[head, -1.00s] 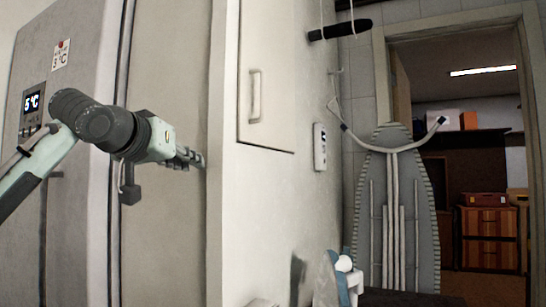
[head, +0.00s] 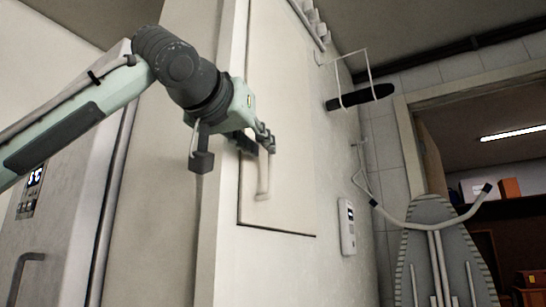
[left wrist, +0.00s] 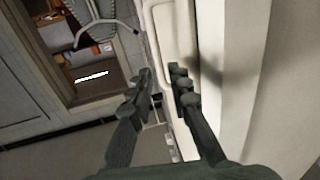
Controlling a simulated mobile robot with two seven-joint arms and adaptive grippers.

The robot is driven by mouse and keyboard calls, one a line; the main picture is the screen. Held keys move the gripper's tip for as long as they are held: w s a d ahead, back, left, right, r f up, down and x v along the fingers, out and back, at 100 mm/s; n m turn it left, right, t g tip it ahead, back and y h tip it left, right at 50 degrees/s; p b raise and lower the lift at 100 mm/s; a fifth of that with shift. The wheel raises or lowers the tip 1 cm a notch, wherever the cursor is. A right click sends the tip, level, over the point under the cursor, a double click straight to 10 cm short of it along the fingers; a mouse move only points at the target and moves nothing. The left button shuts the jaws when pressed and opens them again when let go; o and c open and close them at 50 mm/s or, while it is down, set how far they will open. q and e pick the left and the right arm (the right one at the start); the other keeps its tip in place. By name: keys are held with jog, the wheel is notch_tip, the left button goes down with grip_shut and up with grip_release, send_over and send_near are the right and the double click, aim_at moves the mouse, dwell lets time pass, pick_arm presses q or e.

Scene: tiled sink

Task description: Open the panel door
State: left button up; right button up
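The panel door (head: 290,120) is a flat cream panel with a thin dark outline in the pale wall. Its pale vertical handle (head: 263,180) is near the left edge, and the door looks shut. My left gripper (head: 266,142) is at the upper part of the handle and hides that part. In the left wrist view the two dark fingers (left wrist: 160,74) are apart, with the panel side and a pale rounded bar, likely the handle (left wrist: 152,35), just beyond their tips. I cannot tell whether they touch it. My right gripper is not in view.
A grey appliance with a display (head: 34,178) stands at the left. An ironing board (head: 440,240) leans near the doorway. Space before the panel looks clear.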

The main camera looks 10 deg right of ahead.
aim_at(269, 155)
pick_arm(q)
jog(key=p+x, duration=0.1)
jog(key=x, duration=0.5)
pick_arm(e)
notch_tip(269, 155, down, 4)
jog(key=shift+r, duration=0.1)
pick_arm(q)
jog(key=shift+c, duration=0.6)
grip_shut()
